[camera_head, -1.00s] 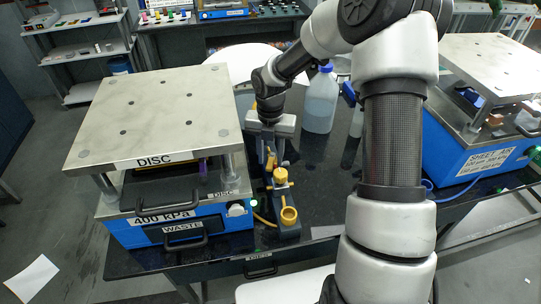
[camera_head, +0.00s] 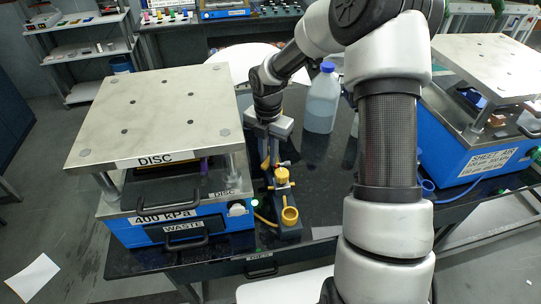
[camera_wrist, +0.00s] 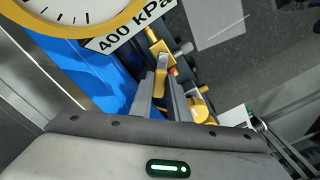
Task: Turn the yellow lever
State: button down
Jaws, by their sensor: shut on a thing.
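The yellow lever (camera_wrist: 159,84) shows in the wrist view as a narrow yellow bar between my two fingers. My gripper (camera_wrist: 163,78) is shut on it, pointing down. In the head view my gripper (camera_head: 268,152) is over the back end of a dark, narrow fixture (camera_head: 288,233) beside the DISC press. The fingers and gripper body hide most of the lever there. A yellow knob (camera_head: 282,176) and a yellow ring-shaped cup (camera_head: 290,215) stand on the fixture in front of my gripper.
The DISC press (camera_head: 150,115) stands close on the left. A blue-capped bottle (camera_head: 321,100) stands behind to the right. A round gauge (camera_wrist: 75,12) with a 400 kPa label fills the upper left of the wrist view. The SHEET AIR machine (camera_head: 480,150) is at the far right.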

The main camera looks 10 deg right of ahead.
jog(key=shift+w+a+m+b, duration=0.25)
jog(key=shift+w+m, duration=0.2)
jog(key=shift+m, duration=1.2)
jog(key=shift+w+a+m+b, duration=0.1)
jog(key=shift+w+m+b, duration=0.3)
jog(key=shift+m, duration=1.2)
jog(key=shift+w+a+m+b, duration=0.25)
jog(key=shift+w+m, duration=0.25)
jog(key=shift+m, duration=1.15)
jog(key=shift+r, duration=0.1)
jog(key=c, duration=1.7)
grip_release()
notch_tip(320, 180, up, 17)
jog(key=shift+r, duration=0.2)
